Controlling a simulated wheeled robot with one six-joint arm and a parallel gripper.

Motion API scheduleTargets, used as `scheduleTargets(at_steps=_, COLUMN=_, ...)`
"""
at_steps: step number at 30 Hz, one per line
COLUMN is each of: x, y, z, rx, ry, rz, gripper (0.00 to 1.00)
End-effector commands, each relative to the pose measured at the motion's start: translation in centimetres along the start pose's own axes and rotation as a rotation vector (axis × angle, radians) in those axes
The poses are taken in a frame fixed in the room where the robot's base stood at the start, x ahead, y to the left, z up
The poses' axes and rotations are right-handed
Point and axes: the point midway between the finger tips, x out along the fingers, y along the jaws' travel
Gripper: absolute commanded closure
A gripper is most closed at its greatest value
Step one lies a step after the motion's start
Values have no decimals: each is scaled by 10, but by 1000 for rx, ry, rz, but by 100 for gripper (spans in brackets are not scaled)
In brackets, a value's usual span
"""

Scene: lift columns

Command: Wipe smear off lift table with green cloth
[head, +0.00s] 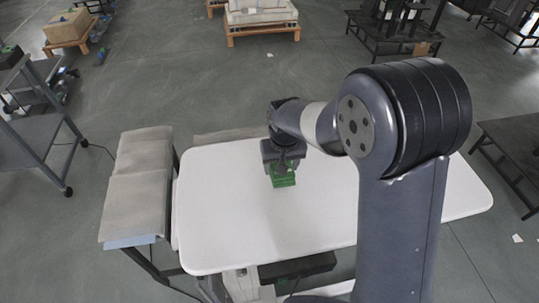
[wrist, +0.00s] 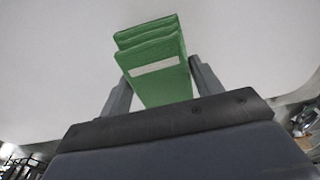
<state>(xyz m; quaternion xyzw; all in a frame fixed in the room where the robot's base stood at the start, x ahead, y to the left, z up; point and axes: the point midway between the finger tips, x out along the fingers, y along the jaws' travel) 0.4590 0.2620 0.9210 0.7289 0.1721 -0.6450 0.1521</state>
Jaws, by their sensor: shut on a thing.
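The green cloth (wrist: 158,82) is a folded stack with a pale strip across it, held between the two fingers of my gripper (wrist: 160,85) in the wrist view. In the head view, my gripper (head: 282,166) points down over the far middle part of the white lift table (head: 225,225), with the cloth (head: 283,178) below it. I cannot tell whether the cloth touches the tabletop. No smear shows on the visible part of the table. My arm hides the table's right middle part.
A grey padded bench (head: 137,185) stands close to the table's left edge. A grey cart (head: 40,135) is at the far left, and a dark metal stand (head: 515,150) is at the right. The left part of the tabletop is clear.

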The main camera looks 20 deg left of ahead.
Motion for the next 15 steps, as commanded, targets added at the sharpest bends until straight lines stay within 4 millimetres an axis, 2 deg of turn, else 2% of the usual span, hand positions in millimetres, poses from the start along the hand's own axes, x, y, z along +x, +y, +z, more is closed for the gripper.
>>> scheduleTargets(at_steps=1, x=-8, y=1, z=-1, rx=1, ry=0, rz=0, gripper=64)
scheduleTargets(at_steps=6, x=-22, y=5, z=-1, rx=2, ry=-1, rz=0, gripper=64)
scheduleTargets(at_steps=15, x=-27, y=7, z=-1, rx=2, ry=-1, rz=1, gripper=64)
